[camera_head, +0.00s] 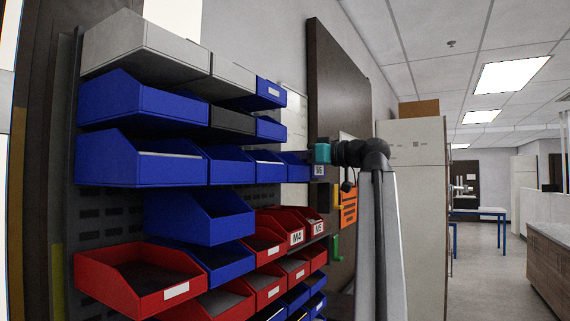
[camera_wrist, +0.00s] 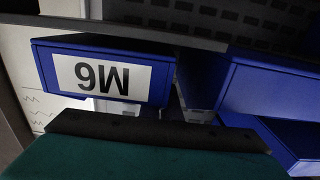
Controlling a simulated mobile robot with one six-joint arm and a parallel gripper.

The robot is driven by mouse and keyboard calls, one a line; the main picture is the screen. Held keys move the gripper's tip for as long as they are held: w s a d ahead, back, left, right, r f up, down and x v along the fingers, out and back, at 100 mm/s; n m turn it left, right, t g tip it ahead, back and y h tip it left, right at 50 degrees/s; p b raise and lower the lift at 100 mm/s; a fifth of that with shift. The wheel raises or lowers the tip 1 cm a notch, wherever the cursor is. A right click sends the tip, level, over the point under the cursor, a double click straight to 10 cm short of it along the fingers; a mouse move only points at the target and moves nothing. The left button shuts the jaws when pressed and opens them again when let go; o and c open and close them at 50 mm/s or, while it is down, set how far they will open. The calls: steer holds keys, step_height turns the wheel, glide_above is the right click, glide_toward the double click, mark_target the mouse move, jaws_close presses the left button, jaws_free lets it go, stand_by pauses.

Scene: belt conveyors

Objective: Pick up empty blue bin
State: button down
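Several blue bins hang on the wall rack in the head view. The blue bin labelled M6 (camera_head: 297,167) is at the right end of the third row, and it shows upside down in the wrist view (camera_wrist: 160,72). Its inside is hidden, so I cannot tell whether it is empty. My gripper (camera_head: 321,153), with a teal part, is at the M6 bin's front, just above its label. In the wrist view the teal part with a dark edge (camera_wrist: 160,130) lies close to the label. I cannot tell whether it touches the bin or how wide the fingers are.
Other blue bins (camera_head: 200,217), red bins (camera_head: 140,280) and grey bins (camera_head: 145,45) crowd the rack around it. A dark board (camera_head: 335,90) and a pale cabinet (camera_head: 418,150) stand to the right. Open floor (camera_head: 500,270) lies further right.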

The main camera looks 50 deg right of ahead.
steer(key=shift+r+b, duration=1)
steer(key=shift+r, duration=1.1)
step_height(320, 180, up, 2)
steer(key=shift+r+p, duration=0.25)
steer(key=shift+p, duration=0.95)
steer(key=v, duration=1.9)
steer(key=shift+s+f+p, duration=0.3)
steer(key=shift+s+p, duration=0.05)
steer(key=shift+p, duration=0.1)
